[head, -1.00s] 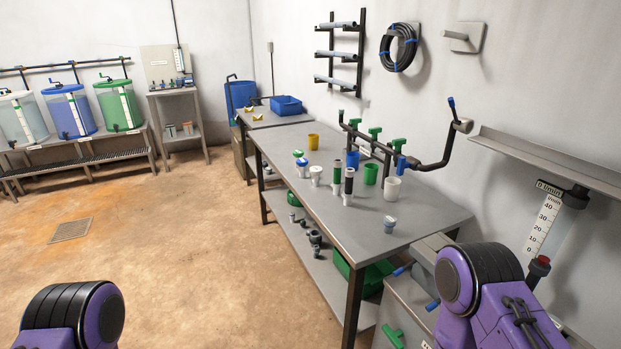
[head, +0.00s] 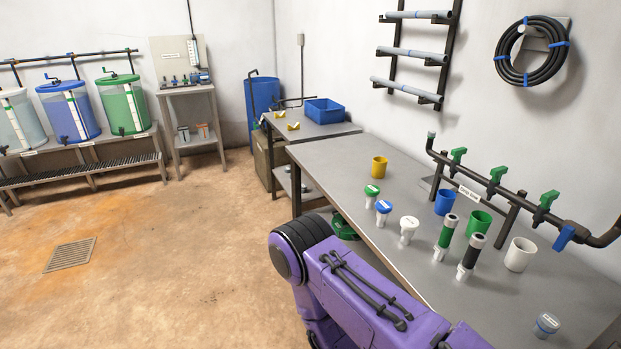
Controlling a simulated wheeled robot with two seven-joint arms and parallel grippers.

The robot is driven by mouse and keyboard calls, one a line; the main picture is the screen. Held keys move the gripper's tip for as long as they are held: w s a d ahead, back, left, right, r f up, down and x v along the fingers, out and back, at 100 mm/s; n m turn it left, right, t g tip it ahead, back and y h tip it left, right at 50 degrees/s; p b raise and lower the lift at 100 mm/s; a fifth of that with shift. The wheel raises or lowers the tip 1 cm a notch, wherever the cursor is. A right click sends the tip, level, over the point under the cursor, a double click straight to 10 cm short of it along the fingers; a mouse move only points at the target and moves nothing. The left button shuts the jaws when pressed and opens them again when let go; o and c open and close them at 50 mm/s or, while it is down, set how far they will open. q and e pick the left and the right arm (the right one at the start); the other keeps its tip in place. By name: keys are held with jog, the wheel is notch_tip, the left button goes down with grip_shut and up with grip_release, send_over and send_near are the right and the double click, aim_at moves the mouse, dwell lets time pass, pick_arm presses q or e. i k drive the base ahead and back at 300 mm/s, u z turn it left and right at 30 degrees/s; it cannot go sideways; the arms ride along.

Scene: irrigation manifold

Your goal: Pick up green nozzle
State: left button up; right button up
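A small nozzle with a green top and pale stem, likely the green nozzle (head: 372,191), stands upright on the grey workbench (head: 325,155), near its left edge. A similar blue-topped piece (head: 383,207) and a white-topped one (head: 409,224) stand beside it, nearer to me. A grey-topped one (head: 546,323) is at the lower right. A purple arm link of mine crosses the bottom middle in front of the bench edge. Neither gripper is in view.
A green-sleeved cylinder (head: 447,231), a black-sleeved one (head: 474,252), and yellow (head: 379,166), blue (head: 445,202), green (head: 478,223) and white (head: 519,254) cups stand on the bench. A pipe manifold (head: 520,193) runs along the back. Open floor lies left.

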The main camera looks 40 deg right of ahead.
aim_at(371, 191)
jog(key=z, duration=0.1)
jog(key=i, duration=1.15)
jog(key=z, duration=1.25)
jog(key=i, duration=0.9)
jog(key=z, duration=0.9)
